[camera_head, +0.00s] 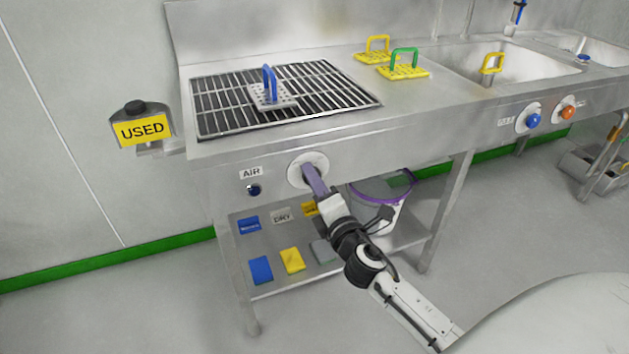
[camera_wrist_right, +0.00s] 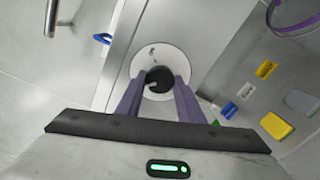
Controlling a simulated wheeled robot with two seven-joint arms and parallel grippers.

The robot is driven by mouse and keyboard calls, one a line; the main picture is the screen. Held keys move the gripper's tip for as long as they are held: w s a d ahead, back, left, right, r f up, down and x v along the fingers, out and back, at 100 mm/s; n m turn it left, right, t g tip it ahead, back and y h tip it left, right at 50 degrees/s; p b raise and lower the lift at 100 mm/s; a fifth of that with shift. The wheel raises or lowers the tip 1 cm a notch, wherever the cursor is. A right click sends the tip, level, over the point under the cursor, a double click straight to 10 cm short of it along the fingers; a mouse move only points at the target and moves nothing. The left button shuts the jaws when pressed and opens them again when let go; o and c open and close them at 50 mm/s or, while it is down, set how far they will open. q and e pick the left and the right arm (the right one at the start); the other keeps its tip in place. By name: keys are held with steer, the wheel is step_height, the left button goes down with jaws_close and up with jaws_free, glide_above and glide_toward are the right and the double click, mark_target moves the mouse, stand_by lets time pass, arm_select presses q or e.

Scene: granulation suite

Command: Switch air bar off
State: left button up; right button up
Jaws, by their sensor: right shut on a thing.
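The air bar control is a dark knob (camera_wrist_right: 159,82) on a round pale plate (camera_head: 297,166), set in the front panel of the steel bench beside the "AIR" label (camera_head: 251,173). My right gripper (camera_head: 312,177) reaches the plate from below right. Its purple fingers are closed on the knob, one on each side in the right wrist view. In the head view the fingers hide the knob. A small round dark blue fitting (camera_head: 253,190) sits under the label; I cannot tell whether it is lit. My left gripper is not in view.
A grated drain (camera_head: 340,90) on the bench holds a blue-handled perforated plate (camera_head: 273,97). Yellow and green handled plates stand to its right, near the sink (camera_head: 530,75). A "USED" sign (camera_head: 142,129) stands left. The lower shelf (camera_head: 287,285) holds coloured pads and a purple-rimmed bucket (camera_head: 383,190).

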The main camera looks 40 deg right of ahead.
steer(key=o, duration=1.1)
steer(key=shift+c, duration=0.2)
steer(key=b+v, duration=0.1)
steer(key=v, duration=0.9)
steer(key=shift+s, duration=0.15)
